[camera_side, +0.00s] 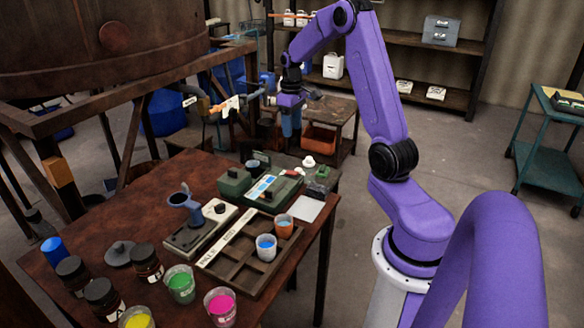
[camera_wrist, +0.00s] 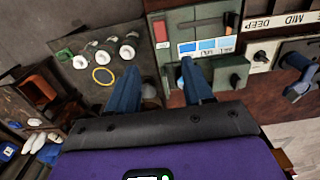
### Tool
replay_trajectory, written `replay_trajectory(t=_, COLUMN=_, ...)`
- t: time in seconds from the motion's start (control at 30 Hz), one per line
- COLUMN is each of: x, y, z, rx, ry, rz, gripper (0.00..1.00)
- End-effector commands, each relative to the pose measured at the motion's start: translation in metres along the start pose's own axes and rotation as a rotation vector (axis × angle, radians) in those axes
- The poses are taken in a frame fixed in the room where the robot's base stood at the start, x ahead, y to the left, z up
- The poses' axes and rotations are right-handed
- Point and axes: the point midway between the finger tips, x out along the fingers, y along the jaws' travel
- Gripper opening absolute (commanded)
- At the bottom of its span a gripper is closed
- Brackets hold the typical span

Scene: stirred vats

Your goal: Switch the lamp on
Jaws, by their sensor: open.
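A green box (camera_side: 262,190) with a strip of blue swatches and dark knobs stands on the brown table. My gripper (camera_side: 290,130) is up in the air behind the box in the side view, pointing down. In the wrist view its blue fingers (camera_wrist: 160,88) are apart with nothing between them; one overlaps the near edge of the box.
A dark panel (camera_wrist: 145,70) with white round parts and a yellow ring (camera_wrist: 103,75) lies beside the box. A grey device with a blue lever (camera_side: 184,202), a compartment tray (camera_side: 233,274) with cups, and several jars and paint cups crowd the table's front. A large vat (camera_side: 100,35) stands left.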

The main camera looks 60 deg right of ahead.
Motion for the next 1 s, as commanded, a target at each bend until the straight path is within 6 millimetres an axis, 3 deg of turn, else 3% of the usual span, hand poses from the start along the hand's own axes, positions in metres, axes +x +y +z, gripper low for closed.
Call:
replay_trajectory(t=0.6, x=0.116, y=-0.001, z=0.001, rx=0.000, ry=-0.004, rz=-0.002, gripper=0.51)
replay_trajectory(t=0.8, x=0.142, y=-0.001, z=0.001, rx=0.001, ry=-0.002, rz=-0.001, gripper=0.51)
replay_trajectory(t=1.0, x=0.154, y=-0.001, z=0.000, rx=0.000, ry=0.000, rz=0.000, gripper=0.51)
